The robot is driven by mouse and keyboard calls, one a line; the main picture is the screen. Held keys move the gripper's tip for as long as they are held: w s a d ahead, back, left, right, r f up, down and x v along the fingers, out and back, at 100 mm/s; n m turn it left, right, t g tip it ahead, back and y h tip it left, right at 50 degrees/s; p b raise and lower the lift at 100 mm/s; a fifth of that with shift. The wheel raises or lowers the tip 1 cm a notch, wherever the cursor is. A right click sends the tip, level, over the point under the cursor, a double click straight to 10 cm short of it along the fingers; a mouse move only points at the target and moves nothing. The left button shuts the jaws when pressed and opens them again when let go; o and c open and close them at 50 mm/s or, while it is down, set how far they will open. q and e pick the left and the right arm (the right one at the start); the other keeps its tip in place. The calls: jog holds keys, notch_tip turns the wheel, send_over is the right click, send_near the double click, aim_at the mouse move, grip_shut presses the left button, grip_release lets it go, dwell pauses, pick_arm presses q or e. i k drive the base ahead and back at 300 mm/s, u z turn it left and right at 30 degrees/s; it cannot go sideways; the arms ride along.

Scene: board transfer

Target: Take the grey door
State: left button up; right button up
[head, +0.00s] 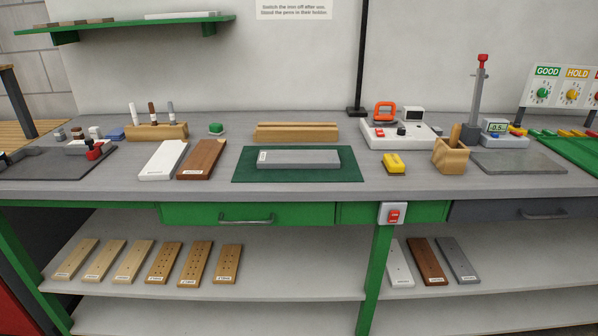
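A grey board (300,159) with a small white label at its left end lies flat on the dark green mat (345,176) in the middle of the bench. Another grey board (457,258), also labelled, lies on the shelf below at the right, beside a brown one and a white one. I cannot tell from the picture which of the two is the grey door. Neither of my grippers is in view.
White (162,160) and brown (201,158) boards lie left of the mat. A slotted wooden block (296,132) stands behind it. A yellow object (394,164) and wooden pen box (452,156) stand to its right. Several wooden boards (195,264) lie on the shelf below.

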aim_at(267, 159)
jog(key=z, duration=1.2)
jog(key=i, duration=0.9)
jog(key=u, duration=0.8)
